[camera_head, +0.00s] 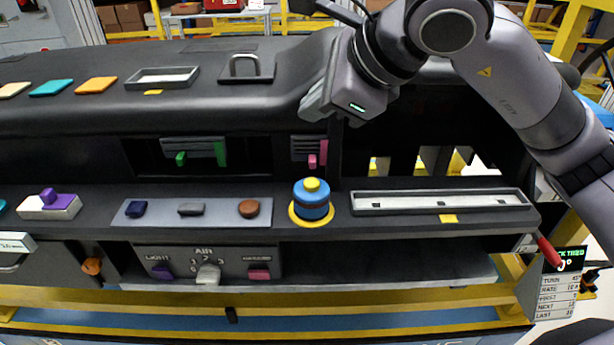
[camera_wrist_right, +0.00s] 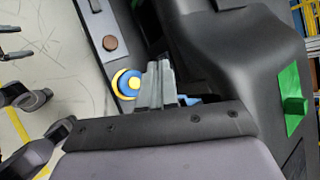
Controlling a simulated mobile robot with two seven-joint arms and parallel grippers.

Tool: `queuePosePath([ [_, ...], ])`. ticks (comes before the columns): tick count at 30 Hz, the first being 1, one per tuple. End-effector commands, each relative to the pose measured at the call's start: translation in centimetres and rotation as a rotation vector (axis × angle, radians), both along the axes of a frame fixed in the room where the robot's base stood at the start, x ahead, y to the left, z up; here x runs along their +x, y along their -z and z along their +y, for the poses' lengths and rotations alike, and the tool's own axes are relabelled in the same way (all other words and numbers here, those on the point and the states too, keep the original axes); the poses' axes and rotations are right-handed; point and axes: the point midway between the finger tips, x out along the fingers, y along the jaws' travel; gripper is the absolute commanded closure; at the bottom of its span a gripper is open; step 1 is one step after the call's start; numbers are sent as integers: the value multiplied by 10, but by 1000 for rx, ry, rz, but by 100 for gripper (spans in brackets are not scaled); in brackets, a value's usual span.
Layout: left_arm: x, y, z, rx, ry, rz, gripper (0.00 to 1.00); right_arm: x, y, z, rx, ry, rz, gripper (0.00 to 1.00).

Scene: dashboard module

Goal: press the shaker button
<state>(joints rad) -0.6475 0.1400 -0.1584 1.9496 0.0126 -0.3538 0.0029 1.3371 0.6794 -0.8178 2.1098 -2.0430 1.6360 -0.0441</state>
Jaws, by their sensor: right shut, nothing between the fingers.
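The shaker (camera_head: 311,204) is a blue cylinder standing upright in a yellow ring on the dashboard's lower shelf. Its yellow button (camera_head: 312,184) is on top. In the right wrist view the shaker (camera_wrist_right: 127,82) lies just left of the fingertips, partly hidden by them. My right gripper (camera_head: 313,104) is above and slightly behind the shaker, apart from it, with free air between. Its fingers (camera_wrist_right: 158,82) are together and hold nothing.
Left of the shaker is a grey panel (camera_head: 165,218) with several small knobs. Right of it is a long pale tray (camera_head: 480,200). Vents with green tabs (camera_head: 221,154) and a pink tab (camera_head: 312,161) sit behind. The overhanging dashboard top (camera_head: 250,95) is close to the right gripper.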

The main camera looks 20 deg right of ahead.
Motion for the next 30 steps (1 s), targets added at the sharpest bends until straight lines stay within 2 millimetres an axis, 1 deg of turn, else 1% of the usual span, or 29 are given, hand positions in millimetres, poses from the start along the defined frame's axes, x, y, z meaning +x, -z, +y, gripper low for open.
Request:
queuePosePath([
  [8,0,2,0,0,1,1,12,0,2,0,1,-1,0,100],
  [13,-1,8,0,0,1,1,12,0,12,0,1,-2,1,100],
  [17,-1,18,-1,0,1,2,12,0,27,0,0,-2,3,100],
  [25,-1,42,-1,-2,1,2,12,0,67,0,1,-1,4,100],
  [27,-1,51,-1,-2,1,2,12,0,75,0,2,-2,1,100],
  [30,-1,61,-1,-1,1,3,12,0,84,1,2,-2,1,100],
])
